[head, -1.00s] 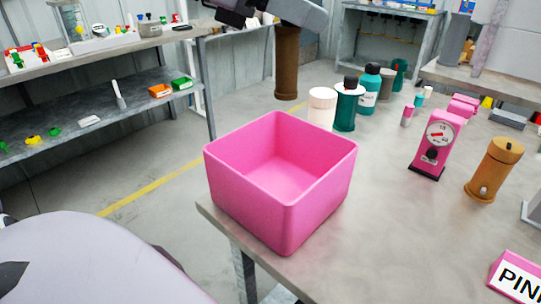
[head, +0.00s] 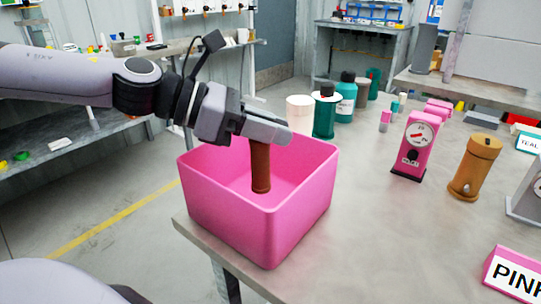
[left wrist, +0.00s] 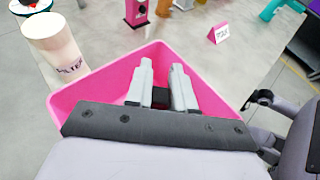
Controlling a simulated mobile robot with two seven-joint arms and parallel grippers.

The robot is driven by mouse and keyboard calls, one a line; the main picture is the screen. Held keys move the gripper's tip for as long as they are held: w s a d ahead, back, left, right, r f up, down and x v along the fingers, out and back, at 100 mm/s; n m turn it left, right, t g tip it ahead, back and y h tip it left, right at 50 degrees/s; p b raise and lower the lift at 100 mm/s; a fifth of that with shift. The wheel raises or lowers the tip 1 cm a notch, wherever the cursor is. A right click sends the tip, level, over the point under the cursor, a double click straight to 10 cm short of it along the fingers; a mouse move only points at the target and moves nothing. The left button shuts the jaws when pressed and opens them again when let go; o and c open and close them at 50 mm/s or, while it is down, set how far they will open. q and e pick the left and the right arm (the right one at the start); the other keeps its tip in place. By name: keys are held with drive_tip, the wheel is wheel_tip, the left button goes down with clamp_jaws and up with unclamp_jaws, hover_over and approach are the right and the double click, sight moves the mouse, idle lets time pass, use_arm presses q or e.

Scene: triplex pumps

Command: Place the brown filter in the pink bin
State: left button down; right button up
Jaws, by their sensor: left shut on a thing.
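The brown filter (head: 260,168) is a dark brown upright cylinder. My left gripper (head: 268,130) is shut on its upper end, and the filter hangs down inside the walls of the pink bin (head: 240,228). I cannot tell whether its lower end touches the bin floor. In the left wrist view, the fingers of my left gripper (left wrist: 161,90) are over the bin (left wrist: 92,93), with a dark part of the filter (left wrist: 160,98) between them. My right gripper is not in view.
The bin stands at the table's (head: 370,240) near left corner. A white filter (head: 300,113), a green-and-white spool (head: 325,112) and a teal bottle (head: 346,98) stand behind it. A pink gauge unit (head: 413,148) and an orange-brown cylinder (head: 476,165) stand to the right.

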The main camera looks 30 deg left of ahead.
sight(270, 187)
use_arm(q)
wheel_tip(270, 187, down, 4)
drive_tip(key=shift+r+b, duration=0.1)
drive_tip(key=shift+b, duration=0.35)
drive_tip(key=shift+f, duration=0.35)
drive_tip(key=c, duration=1)
unclamp_jaws()
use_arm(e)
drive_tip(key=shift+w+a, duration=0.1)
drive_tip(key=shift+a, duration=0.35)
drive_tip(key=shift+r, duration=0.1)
